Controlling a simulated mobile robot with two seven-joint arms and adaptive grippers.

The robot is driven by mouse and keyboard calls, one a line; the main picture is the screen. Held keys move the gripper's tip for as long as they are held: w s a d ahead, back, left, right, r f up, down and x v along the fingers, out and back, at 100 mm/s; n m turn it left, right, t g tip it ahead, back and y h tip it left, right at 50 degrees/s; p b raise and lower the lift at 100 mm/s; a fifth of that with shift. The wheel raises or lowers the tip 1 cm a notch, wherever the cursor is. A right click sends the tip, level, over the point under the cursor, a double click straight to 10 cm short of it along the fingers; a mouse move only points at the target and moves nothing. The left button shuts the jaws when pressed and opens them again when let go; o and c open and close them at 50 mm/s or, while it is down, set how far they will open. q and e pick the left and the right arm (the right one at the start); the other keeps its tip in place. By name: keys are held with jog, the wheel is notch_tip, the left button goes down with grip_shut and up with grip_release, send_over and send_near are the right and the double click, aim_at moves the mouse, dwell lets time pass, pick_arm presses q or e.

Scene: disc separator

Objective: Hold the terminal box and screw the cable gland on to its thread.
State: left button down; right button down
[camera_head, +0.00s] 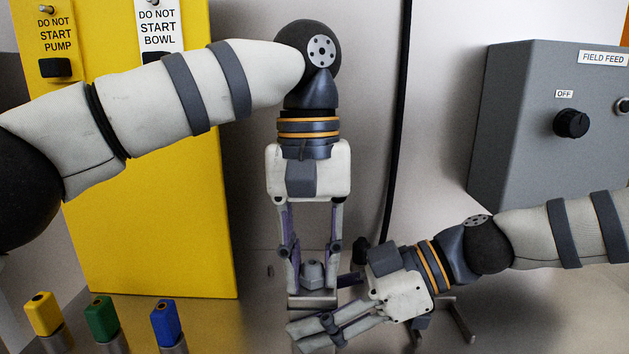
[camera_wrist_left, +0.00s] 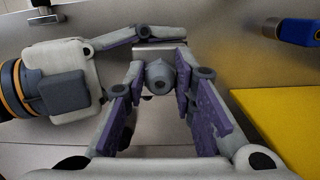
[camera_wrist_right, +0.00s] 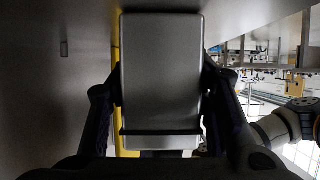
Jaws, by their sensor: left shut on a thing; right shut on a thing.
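The cable gland (camera_head: 313,273) is a small grey faceted cap. My left gripper (camera_head: 312,285) points straight down and is shut on it; the left wrist view shows the gland (camera_wrist_left: 159,77) between the two fingers. The terminal box (camera_head: 312,300) is a grey metal box just below the gland. My right gripper (camera_head: 312,328) comes in from the right and is shut on the box. In the right wrist view the broad grey face of the box (camera_wrist_right: 160,75) fills the space between the fingers. The thread is hidden, so I cannot tell whether the gland is engaged on it.
A yellow panel (camera_head: 150,240) with two hanging signs stands at the back left. Yellow (camera_head: 43,314), green (camera_head: 100,318) and blue (camera_head: 165,322) pieces stand on the front left of the table. A grey FIELD FEED cabinet (camera_head: 530,120) stands at the right, behind my right arm.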

pick_arm(q)
jog(key=shift+f+m, duration=0.25)
jog(key=shift+m, duration=0.7)
jog(key=shift+f+m, duration=0.2)
jog(key=shift+m, duration=0.75)
jog(key=c, duration=1.2)
grip_release()
jog(key=shift+w, duration=0.1)
jog(key=shift+w+r, duration=0.1)
jog(key=shift+r, duration=0.15)
notch_tip(320, 180, up, 4)
jog(key=shift+f, duration=0.25)
